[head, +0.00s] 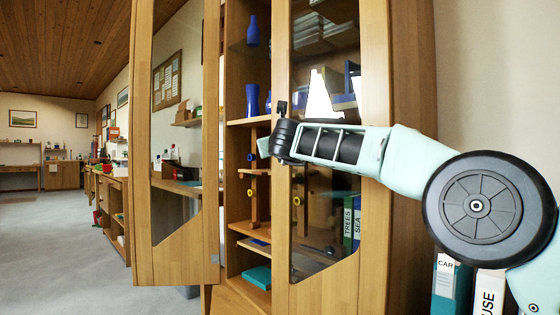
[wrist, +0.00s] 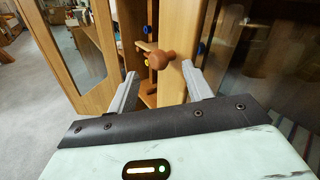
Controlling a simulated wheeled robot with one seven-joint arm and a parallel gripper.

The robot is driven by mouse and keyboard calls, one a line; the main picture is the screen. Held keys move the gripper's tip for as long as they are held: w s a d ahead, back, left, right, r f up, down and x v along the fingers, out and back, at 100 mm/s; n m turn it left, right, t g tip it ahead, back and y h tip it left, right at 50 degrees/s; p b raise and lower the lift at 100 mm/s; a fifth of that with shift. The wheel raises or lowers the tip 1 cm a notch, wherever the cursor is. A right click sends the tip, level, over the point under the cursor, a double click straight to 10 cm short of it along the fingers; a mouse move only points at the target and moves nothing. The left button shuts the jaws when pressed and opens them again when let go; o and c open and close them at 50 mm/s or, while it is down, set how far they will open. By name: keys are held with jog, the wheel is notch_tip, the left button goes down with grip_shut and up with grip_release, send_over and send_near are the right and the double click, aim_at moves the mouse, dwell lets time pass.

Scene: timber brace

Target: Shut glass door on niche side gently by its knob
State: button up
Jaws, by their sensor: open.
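A tall wooden cabinet (head: 412,70) has two glass doors in wooden frames. The left door (head: 143,150) stands swung open; it also shows at the left of the wrist view (wrist: 93,45). The right door (head: 374,215) is beside my gripper; how far ajar it is I cannot tell. My gripper (head: 268,146) is in front of its left stile. In the wrist view my gripper (wrist: 160,76) is open, its two fingers apart. A round brown wooden knob (wrist: 160,60) shows between and just beyond the fingertips, near the right door's stile (wrist: 174,88). No contact is visible. My gripper hides the knob in the head view.
Cabinet shelves hold blue vases (head: 252,100) and a teal book (head: 258,277). Green binders (head: 348,222) show through the right door's glass. More binders (head: 447,285) stand at the lower right. Open grey floor (head: 60,235) lies at the left.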

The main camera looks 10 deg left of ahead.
jog(key=a+b+v, duration=0.1)
jog(key=b+v, duration=0.1)
jog(key=v, duration=1.1)
jog(key=shift+b, duration=0.4)
jog(key=shift+s, duration=0.1)
jog(key=s+a+f+n+g+y+p, duration=0.4)
jog(key=s+n, duration=0.4)
jog(key=n, duration=0.5)
jog(key=s+d+f+n+g+p, duration=0.25)
jog(key=s+f+n+g, duration=0.45)
jog(key=s+f+n, duration=0.6)
jog(key=s+d+f+n+g+h+p, duration=0.2)
jog(key=s+d+f+n+g+h, duration=0.15)
jog(key=s+d+f+n, duration=0.5)
jog(key=s+d+f+n+g+h+p, duration=0.1)
jog(key=s+d+f+n+g+h, duration=0.4)
jog(key=s+d, duration=0.75)
notch_tip(320, 180, up, 37)
jog(key=d+m+t+p, duration=0.1)
jog(key=t+p, duration=0.1)
jog(key=p, duration=3.6)
jog(key=shift+f+m+y, duration=0.25)
jog(key=shift+m+y, duration=0.1)
